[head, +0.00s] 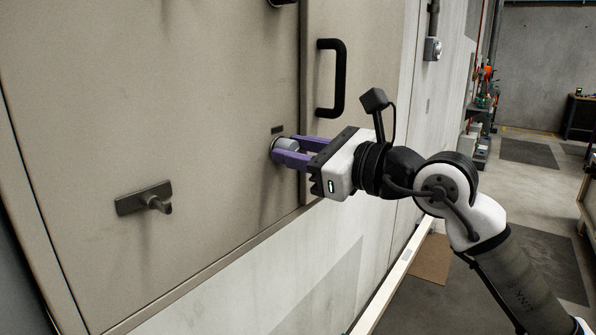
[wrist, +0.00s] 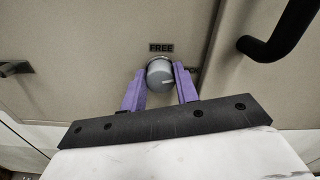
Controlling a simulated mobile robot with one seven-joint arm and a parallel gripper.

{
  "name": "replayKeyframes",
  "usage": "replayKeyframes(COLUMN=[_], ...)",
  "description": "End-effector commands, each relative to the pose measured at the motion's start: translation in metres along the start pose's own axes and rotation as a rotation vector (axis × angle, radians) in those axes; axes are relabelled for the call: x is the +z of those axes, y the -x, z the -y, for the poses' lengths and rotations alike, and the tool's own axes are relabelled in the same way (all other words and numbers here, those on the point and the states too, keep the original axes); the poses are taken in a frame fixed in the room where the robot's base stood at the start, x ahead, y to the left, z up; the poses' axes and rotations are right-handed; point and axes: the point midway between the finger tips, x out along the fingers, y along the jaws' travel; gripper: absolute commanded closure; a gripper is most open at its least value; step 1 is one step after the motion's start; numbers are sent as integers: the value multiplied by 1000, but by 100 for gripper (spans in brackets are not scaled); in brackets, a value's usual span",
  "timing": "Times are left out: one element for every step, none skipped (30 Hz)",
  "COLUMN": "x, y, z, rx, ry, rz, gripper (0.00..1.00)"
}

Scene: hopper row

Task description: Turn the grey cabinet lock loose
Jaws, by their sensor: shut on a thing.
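The grey cabinet lock (head: 286,144) is a round knob on the beige cabinet door, left of the door's seam. In the wrist view the lock (wrist: 160,73) sits under a label (wrist: 161,47) reading "FREE". A light line on its face points to the right and slightly down. My gripper (head: 284,150) has purple fingers shut on the knob, one on each side. In the wrist view the gripper (wrist: 160,80) also has a finger at each side of the lock. The fingers hide the knob's sides.
A black bar handle (head: 331,78) is on the panel right of the seam, above my gripper. A dark latch with a small lever (head: 146,198) is at lower left. Another dark fitting shows at the top edge. Open floor lies to the right.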

Motion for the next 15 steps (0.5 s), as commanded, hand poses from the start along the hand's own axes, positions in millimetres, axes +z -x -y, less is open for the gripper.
replayKeyframes(x=[-7,-7,-7,-6,-6,-6,-6,-5,-5,-5,-5,-4,-4,-4,-4], y=[-1,0,0,0,0,0,0,0,0,0,0,0,0,0,0], z=[-2,-2,-2,-3,-3,-2,-2,-3,-3,-3,-3,-3,-3,-3,-3], rx=[0,0,-1,0,0,0,0,0,0,1,0,0,0,1,0], ry=[44,73,112,140,168,206,235,264,301,329,358,396,424,453,491], rz=[3,3,3,3,3,3,3,3,3,2,3,3,2,2,2], gripper=[93,93,93,93,93,93,93,93,93,93,93,93,93,93,93])
